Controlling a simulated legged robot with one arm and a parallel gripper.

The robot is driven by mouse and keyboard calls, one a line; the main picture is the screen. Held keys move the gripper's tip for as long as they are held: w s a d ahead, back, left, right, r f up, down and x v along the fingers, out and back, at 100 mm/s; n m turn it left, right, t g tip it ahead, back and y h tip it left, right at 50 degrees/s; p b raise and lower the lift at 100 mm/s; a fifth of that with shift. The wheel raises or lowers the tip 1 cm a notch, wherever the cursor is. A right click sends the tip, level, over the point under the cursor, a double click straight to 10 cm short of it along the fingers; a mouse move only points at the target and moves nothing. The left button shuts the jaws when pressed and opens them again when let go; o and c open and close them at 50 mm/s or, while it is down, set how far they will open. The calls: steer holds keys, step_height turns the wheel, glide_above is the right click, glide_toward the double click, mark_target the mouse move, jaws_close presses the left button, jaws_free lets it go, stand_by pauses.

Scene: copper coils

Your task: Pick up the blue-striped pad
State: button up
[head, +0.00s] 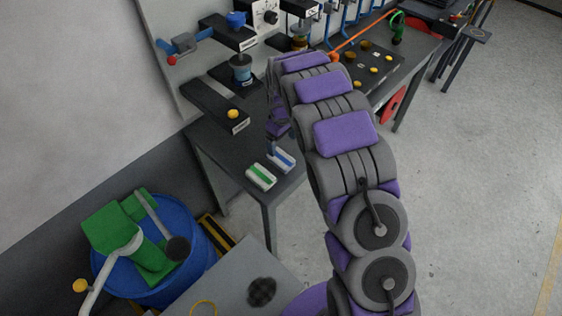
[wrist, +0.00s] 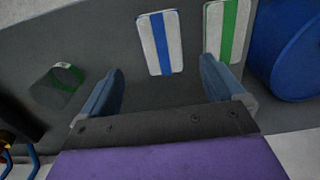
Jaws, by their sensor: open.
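The blue-striped pad (head: 281,160) is white with a blue stripe and lies flat on the dark table near its front edge. In the wrist view the pad (wrist: 157,43) shows beyond my gripper (wrist: 157,88), in line with the gap between the fingers. The gripper is open and empty, with its two bluish fingers apart. The pad is clear of the fingers in the picture; the height between them is hard to tell. In the head view my purple and grey arm hides most of the gripper.
A green-striped pad (head: 261,176) lies close beside the blue one, and shows in the wrist view (wrist: 226,32). Boxes with a yellow button (head: 233,114) stand behind.

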mark_target(281, 157)
steer(key=f, duration=0.2)
steer(key=f+b, duration=0.1)
steer(key=f, duration=0.2)
steer(key=f+b, duration=0.1)
steer(key=f, duration=0.2)
steer(key=shift+a, duration=0.25)
steer(key=c, duration=1.1)
steer(key=shift+r, duration=0.1)
steer(key=shift+r+p, duration=0.6)
steer(key=shift+r, duration=1)
steer(key=shift+s+r, duration=0.2)
steer(key=shift+s, duration=0.05)
steer(key=s+p, duration=0.1)
steer(key=s, duration=0.4)
steer(key=s+a+r, duration=0.1)
steer(key=s, duration=0.4)
steer(key=s+p, duration=0.1)
steer(key=s, duration=0.4)
steer(key=shift+s+a+r+p, duration=0.15)
steer(key=shift+p, duration=0.2)
